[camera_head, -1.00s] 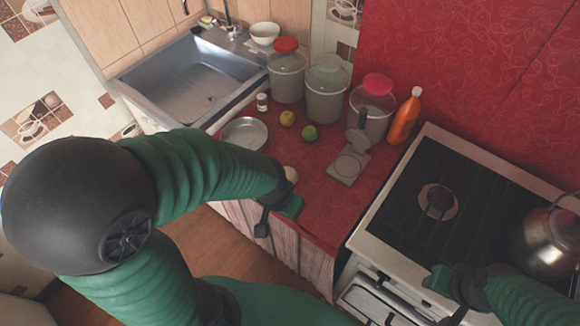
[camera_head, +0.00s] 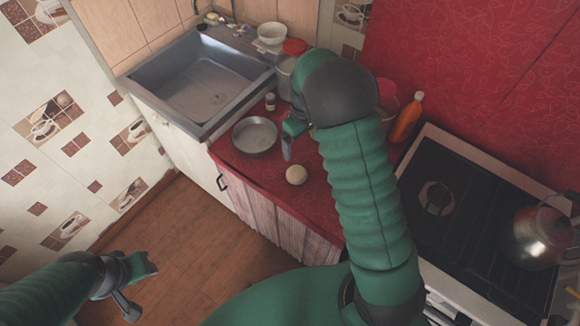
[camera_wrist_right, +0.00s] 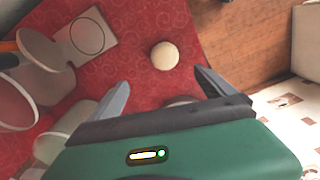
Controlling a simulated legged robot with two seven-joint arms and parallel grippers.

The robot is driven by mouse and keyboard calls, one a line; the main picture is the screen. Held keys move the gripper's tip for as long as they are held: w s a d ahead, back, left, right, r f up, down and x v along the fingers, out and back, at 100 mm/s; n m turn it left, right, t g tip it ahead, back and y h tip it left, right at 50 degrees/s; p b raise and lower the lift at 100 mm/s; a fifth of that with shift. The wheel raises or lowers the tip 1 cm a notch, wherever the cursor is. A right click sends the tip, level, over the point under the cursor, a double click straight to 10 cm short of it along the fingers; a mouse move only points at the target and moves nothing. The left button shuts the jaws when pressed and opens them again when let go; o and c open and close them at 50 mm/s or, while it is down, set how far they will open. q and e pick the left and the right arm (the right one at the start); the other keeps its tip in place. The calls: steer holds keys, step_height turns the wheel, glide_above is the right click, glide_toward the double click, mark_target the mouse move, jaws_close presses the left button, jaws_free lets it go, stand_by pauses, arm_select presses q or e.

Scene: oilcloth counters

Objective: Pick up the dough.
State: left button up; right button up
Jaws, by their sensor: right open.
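The dough (camera_head: 296,175) is a pale round ball on the red counter (camera_head: 265,172), near its front edge. In the right wrist view the dough (camera_wrist_right: 164,55) lies beyond the fingertips, roughly between their lines, with nothing touching it. My right gripper (camera_head: 289,140) is over the counter just behind the dough, open and empty; its two spread fingers show in the right wrist view (camera_wrist_right: 162,82). My left gripper (camera_head: 132,283) is at the lower left over the wooden floor, away from the counter; its jaw gap is not clear.
A metal dish (camera_head: 255,136) and small jar (camera_head: 270,101) stand left of my right gripper. The sink (camera_head: 150,83) is farther left. An orange bottle (camera_head: 407,117), the stove (camera_head: 480,200) and a kettle (camera_head: 540,235) are right. A press (camera_wrist_right: 88,37) and jars show in the wrist view.

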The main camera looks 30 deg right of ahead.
glide_above(296, 174)
step_height(296, 174, down, 5)
steer(key=f, duration=0.4)
steer(key=d+f, duration=0.1)
steer(key=f, duration=0.1)
steer(key=shift+f+p, duration=0.2)
steer(key=shift+p, duration=0.15)
steer(key=f, duration=0.2)
steer(key=a+f+p, duration=0.1)
steer(key=f, duration=0.1)
steer(key=shift+s+f, duration=0.1)
steer(key=shift+f, duration=0.2)
steer(key=shift+a+f, duration=0.1)
steer(key=shift+f, duration=0.15)
steer(key=shift+d, duration=0.25)
steer(key=c, duration=1)
steer(key=shift+a, duration=0.1)
steer(key=c, duration=0.6)
arm_select(q)
steer(key=shift+s+a+r, duration=0.15)
steer(key=shift+a+r, duration=0.1)
steer(key=shift+r, duration=0.35)
steer(key=shift+s+a+r, duration=0.1)
steer(key=shift+a+r, duration=0.1)
steer(key=shift+r, duration=0.4)
arm_select(e)
steer(key=shift+r, duration=0.1)
